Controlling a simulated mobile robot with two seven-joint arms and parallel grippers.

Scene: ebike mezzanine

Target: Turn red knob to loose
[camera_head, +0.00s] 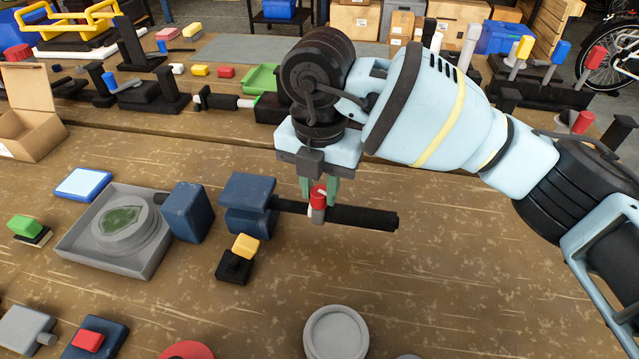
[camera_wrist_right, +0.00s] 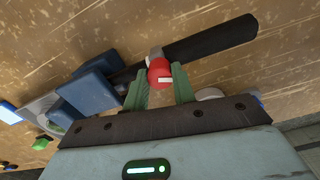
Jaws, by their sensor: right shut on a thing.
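The red knob (camera_head: 318,192) has a white bar across its face and sits on a black bar (camera_head: 365,217) held out from a dark blue block clamp (camera_head: 247,192). My right gripper (camera_head: 319,187) comes from above with its green fingers on either side of the knob. In the right wrist view the red knob (camera_wrist_right: 160,72) shows between the green fingertips of my right gripper (camera_wrist_right: 161,82), which are shut on it. The black bar (camera_wrist_right: 210,40) runs off to the upper right there. The bar beside the knob is partly hidden by the gripper. My left gripper is out of view.
A grey tray (camera_head: 75,245) with a round part stands left of the blue blocks. A small yellow-topped black block (camera_head: 235,266) and a grey round dish (camera_head: 336,333) lie nearer. Tools and holders line the back. The table to the right of the bar is clear.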

